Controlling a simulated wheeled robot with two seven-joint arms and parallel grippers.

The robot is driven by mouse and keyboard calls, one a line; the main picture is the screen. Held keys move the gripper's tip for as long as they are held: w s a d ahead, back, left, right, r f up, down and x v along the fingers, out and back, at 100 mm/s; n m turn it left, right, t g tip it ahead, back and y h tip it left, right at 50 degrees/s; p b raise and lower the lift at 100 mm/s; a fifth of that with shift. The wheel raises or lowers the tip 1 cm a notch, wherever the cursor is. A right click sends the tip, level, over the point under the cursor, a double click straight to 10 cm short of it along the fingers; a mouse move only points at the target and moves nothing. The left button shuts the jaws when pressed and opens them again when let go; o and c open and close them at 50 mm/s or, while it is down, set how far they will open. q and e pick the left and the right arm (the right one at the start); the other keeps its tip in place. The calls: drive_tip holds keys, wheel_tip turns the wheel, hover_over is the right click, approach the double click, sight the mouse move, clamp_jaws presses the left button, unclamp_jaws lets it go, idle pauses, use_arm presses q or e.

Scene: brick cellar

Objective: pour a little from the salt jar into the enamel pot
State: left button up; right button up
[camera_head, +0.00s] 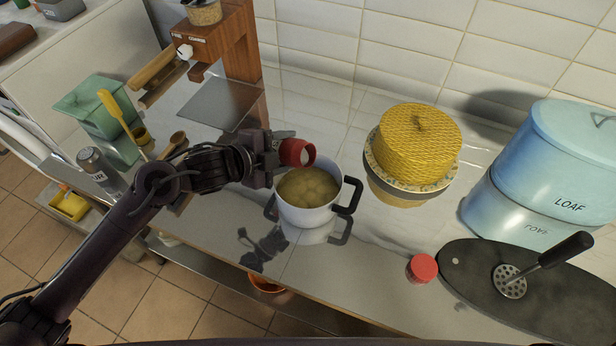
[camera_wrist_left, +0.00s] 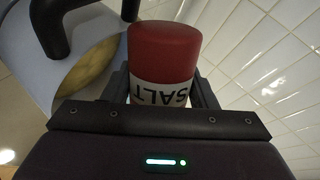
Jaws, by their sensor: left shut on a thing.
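The salt jar (camera_head: 291,152) is red with a white band; its SALT label reads upside down in the left wrist view (camera_wrist_left: 165,55). My left gripper (camera_head: 276,156) is shut on the jar and holds it tilted at the back left rim of the enamel pot. The white enamel pot (camera_head: 308,217) has black handles and stands on the counter, holding something yellowish in rounded pieces. Its wall also shows at the left of the left wrist view (camera_wrist_left: 50,70). I cannot see any salt falling. My right gripper is not in view.
A red lid (camera_head: 422,268) lies front right of the pot. A dark board (camera_head: 480,290) with a masher (camera_head: 545,262) and a blue LOAF bin (camera_head: 555,165) are at right. A wooden stand (camera_head: 237,50) is behind left.

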use_arm(q)
drive_tip(key=shift+m+b, duration=0.3)
drive_tip(key=shift+b, duration=0.15)
idle(0.8)
drive_tip(key=shift+w+a+r+m+t+y, duration=0.15)
drive_tip(key=shift+r+m+t+y, duration=0.35)
drive_tip(key=shift+y, duration=0.1)
idle(1.9)
drive_tip(key=shift+f+b, duration=0.2)
drive_tip(key=shift+b, duration=0.6)
idle(0.9)
